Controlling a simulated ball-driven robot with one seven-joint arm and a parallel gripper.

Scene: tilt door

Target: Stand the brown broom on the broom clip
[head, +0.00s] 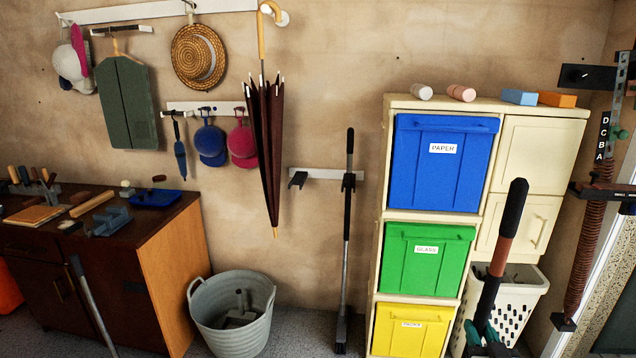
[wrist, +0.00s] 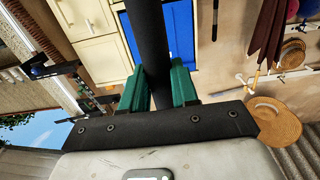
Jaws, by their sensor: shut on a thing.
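The brown broom (head: 500,256) shows in the head view as a black and brown handle, upright and leaning slightly right. My gripper (head: 486,334) has green fingers shut on it at the lower right. In the wrist view, my gripper (wrist: 160,88) closes around a black part of the broom (wrist: 149,40). The broom's lower end is hidden. The broom clip rail (head: 320,173) is on the wall left of the cabinet, well left of my gripper. Its left clip (head: 298,180) is empty. Its right clip (head: 348,181) holds a grey-shafted broom-like tool (head: 346,250).
A cream cabinet (head: 380,215) with blue, green and yellow bins stands between my gripper and the rail. A white basket (head: 535,290) is behind the broom. A grey tub (head: 233,308) stands below and left of the rail. A brown umbrella (head: 267,150) hangs beside the rail.

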